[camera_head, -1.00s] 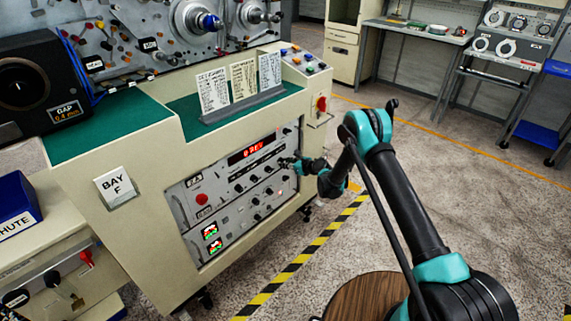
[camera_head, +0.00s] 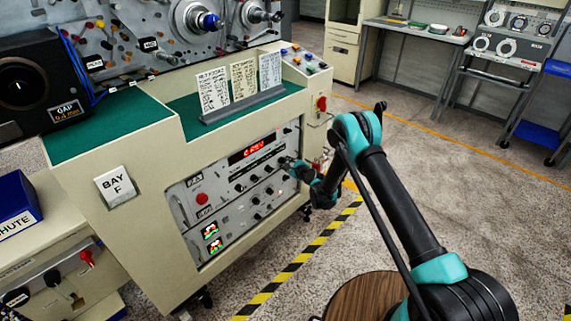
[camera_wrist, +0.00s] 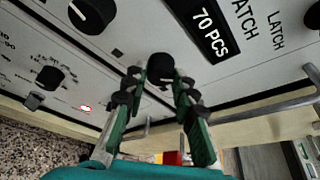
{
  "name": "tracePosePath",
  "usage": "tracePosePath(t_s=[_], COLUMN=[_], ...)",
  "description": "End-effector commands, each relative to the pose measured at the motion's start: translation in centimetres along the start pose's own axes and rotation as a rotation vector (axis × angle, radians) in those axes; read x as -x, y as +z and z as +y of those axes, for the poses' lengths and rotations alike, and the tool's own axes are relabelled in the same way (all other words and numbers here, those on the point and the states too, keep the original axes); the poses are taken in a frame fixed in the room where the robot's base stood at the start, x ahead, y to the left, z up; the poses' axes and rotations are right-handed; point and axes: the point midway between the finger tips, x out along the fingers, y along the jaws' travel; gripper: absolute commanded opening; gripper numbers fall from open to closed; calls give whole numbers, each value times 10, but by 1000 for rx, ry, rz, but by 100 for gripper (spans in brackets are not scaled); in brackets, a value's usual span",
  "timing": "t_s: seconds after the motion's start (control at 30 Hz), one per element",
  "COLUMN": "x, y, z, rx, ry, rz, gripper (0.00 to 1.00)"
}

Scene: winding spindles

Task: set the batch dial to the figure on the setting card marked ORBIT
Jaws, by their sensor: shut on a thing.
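My gripper (camera_wrist: 160,82) has its two fingers around a small black knob (camera_wrist: 160,66), shut on it, on the pale panel. The black "70 PCS" plate (camera_wrist: 204,28) sits beside the knob, with a partly cut-off word ending in "ATCH". In the head view my gripper (camera_head: 284,162) is at the right side of the control panel (camera_head: 226,205); the knob is hidden there. Three setting cards stand in a grey holder (camera_head: 243,103): left (camera_head: 212,89), middle (camera_head: 243,79) and right (camera_head: 270,70). Their writing is too small to read.
A red digital display (camera_head: 246,151) is on the panel; its characters are unclear. Other black knobs (camera_wrist: 92,14) (camera_wrist: 50,77) sit near the gripped one. A metal handle (camera_wrist: 281,109) lies to the right in the wrist view. The floor right of the console is open.

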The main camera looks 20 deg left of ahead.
Motion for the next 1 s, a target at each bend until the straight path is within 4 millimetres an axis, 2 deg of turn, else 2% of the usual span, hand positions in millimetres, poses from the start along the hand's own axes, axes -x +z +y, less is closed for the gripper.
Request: tracePosePath(t_s=[0.5,1.0], x=[0,-1], y=[0,-1], z=[4,4], rx=[370,480], ry=[-153,-198], rz=[-1,-1], gripper=[0,0])
